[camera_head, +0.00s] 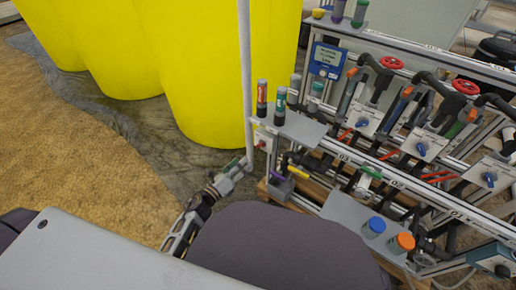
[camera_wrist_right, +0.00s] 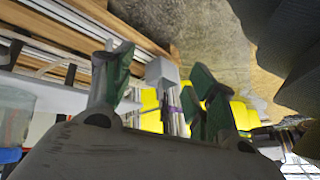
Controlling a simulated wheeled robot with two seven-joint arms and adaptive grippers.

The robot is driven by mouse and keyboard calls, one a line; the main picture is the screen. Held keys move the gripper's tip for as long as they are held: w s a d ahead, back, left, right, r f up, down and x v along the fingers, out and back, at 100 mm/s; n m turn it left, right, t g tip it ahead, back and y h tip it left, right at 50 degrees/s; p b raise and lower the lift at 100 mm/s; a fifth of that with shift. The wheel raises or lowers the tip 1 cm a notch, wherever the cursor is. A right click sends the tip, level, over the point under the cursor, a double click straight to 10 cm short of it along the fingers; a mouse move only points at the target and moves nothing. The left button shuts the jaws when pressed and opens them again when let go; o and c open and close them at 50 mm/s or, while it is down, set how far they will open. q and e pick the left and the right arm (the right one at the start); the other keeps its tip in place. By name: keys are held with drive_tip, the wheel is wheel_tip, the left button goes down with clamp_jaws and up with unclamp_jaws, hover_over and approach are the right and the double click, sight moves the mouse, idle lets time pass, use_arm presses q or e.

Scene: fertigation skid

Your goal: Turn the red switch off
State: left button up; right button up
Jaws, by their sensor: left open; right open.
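A small white box with a red part, which looks like the red switch (camera_head: 264,144), sits at the left end of the skid frame in the head view. Its on or off position is too small to tell. My left gripper (camera_head: 240,166) is just left of and below this box, open and empty. I cannot tell whether it touches the box. In the right wrist view my right gripper (camera_wrist_right: 160,88) is open, with green finger pads apart and nothing between them. The red switch cannot be made out in that view.
Large yellow tanks (camera_head: 205,70) stand behind my left gripper, with a pale upright pole (camera_head: 246,75) close to it. The skid carries red handwheels (camera_head: 391,62), blue-handled valves (camera_head: 421,149) and a grey shelf (camera_head: 300,128) with bottles. Blue-capped (camera_head: 376,225) and orange-capped (camera_head: 404,242) jars stand at the front.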

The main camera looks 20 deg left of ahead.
sight(259, 147)
use_arm(q)
drive_tip(key=shift+b+x, duration=0.45)
drive_tip(key=shift+x, duration=4.15)
drive_tip(key=shift+b+x, duration=0.4)
drive_tip(key=shift+x, duration=0.8)
use_arm(e)
drive_tip(key=shift+a+f, duration=0.15)
drive_tip(key=shift+f, duration=0.75)
drive_tip(key=shift+a+f, duration=0.15)
drive_tip(key=shift+f, duration=0.7)
use_arm(q)
drive_tip(key=shift+f, duration=0.1)
drive_tip(key=c, duration=0.9)
drive_tip(key=shift+c, duration=0.6)
use_arm(e)
drive_tip(key=shift+w+r+t, duration=0.15)
drive_tip(key=shift+t, duration=0.15)
